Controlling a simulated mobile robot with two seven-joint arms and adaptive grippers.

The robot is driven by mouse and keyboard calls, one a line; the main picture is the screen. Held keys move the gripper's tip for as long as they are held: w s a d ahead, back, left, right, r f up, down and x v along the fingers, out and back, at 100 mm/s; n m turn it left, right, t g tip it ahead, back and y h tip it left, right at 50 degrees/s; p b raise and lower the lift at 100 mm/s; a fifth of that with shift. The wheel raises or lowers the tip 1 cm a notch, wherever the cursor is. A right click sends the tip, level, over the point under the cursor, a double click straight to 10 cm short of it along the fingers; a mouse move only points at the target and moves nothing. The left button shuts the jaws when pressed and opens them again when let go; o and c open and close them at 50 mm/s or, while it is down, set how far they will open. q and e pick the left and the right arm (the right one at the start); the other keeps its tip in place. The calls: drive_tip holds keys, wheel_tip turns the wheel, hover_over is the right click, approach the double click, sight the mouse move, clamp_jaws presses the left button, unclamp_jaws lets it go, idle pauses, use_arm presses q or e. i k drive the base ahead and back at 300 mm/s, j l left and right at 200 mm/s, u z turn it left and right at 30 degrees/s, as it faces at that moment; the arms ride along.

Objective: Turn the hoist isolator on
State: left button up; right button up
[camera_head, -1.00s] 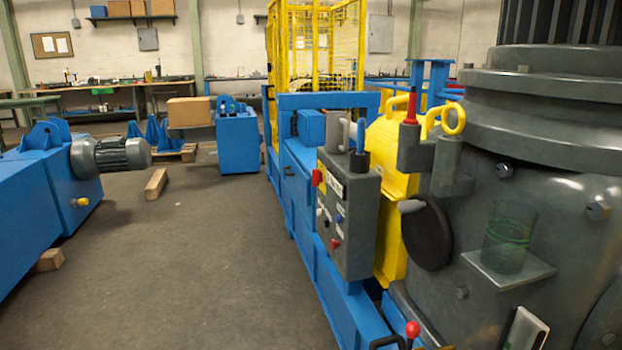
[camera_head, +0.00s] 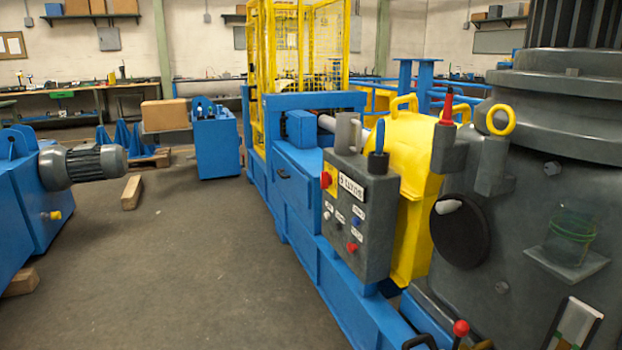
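A grey control box (camera_head: 362,215) stands on the blue machine frame right of centre. The label is too small to read surely, and I cannot tell which control is the hoist isolator or how the red switch is set. A blue-handled lever (camera_head: 379,137) rises from the box top. Neither gripper is in view.
The blue machine frame (camera_head: 300,255) runs along the box. A large grey housing (camera_head: 520,220) with a black round disc (camera_head: 460,231) fills the right. A red-knobbed lever (camera_head: 461,329) stands at the bottom. Open floor (camera_head: 190,270) lies left, with a wooden block (camera_head: 131,192) and a motor (camera_head: 85,165).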

sight(325, 179)
drive_tip(key=i+j+z, duration=0.1)
drive_tip(key=j, duration=0.25)
drive_tip(key=i+j, duration=0.25)
drive_tip(key=i+j+z, duration=0.15)
drive_tip(key=j, duration=0.3)
drive_tip(key=i+j+z, duration=0.1)
drive_tip(key=j, duration=0.25)
drive_tip(key=i+j, duration=0.2)
drive_tip(key=j, duration=0.2)
drive_tip(key=i+j+z, duration=0.15)
drive_tip(key=j, duration=0.25)
